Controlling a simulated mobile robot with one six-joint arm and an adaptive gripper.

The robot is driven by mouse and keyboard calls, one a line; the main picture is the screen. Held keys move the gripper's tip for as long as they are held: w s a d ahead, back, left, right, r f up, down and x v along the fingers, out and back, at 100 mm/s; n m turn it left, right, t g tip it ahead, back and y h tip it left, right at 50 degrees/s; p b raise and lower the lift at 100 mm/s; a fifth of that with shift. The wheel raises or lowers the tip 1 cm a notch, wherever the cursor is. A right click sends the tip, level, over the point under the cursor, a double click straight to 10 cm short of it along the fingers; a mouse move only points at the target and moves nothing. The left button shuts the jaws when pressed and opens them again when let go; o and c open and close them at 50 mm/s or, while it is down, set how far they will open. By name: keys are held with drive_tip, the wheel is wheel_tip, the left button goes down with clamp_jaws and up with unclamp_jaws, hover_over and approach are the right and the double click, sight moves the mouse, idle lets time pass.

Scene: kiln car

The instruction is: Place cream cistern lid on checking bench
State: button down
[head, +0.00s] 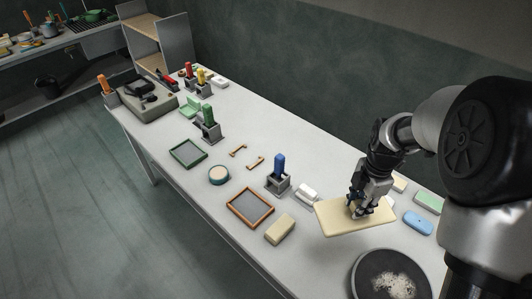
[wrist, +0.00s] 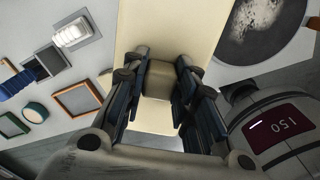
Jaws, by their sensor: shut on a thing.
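The cream cistern lid (head: 340,219) is a flat rectangular slab over the right part of a long pale bench (head: 320,258) in the head view. My gripper (head: 357,210) is above the lid, shut on the raised grip on its top. In the wrist view the grip (wrist: 159,80) sits between the two fingers of my gripper (wrist: 157,90), and the lid (wrist: 172,28) spreads beyond them. I cannot tell whether the lid touches the bench or hangs just above it. Nothing in view marks which bench is the checking bench.
A dark round dish (head: 368,282) with white bits lies close to the lid. A cream block (head: 280,229), a brown-framed tray (head: 250,208), a white brush (head: 307,194) and a blue-handled tool in a holder (head: 279,172) stand left. A blue sponge (head: 418,223) lies right.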

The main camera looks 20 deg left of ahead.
sight(339, 204)
drive_tip(key=a+n, duration=0.1)
drive_tip(key=n, duration=0.1)
drive_tip(key=a+n, duration=0.2)
drive_tip(key=a+f+n, duration=0.1)
drive_tip(key=a+n, duration=0.1)
drive_tip(key=n, duration=0.1)
wheel_tip(339, 204, down, 20)
drive_tip(key=b, duration=0.3)
idle(0.3)
drive_tip(key=shift+f+b, duration=0.15)
drive_tip(key=shift+b, duration=0.15)
drive_tip(key=c, duration=1.3)
unclamp_jaws()
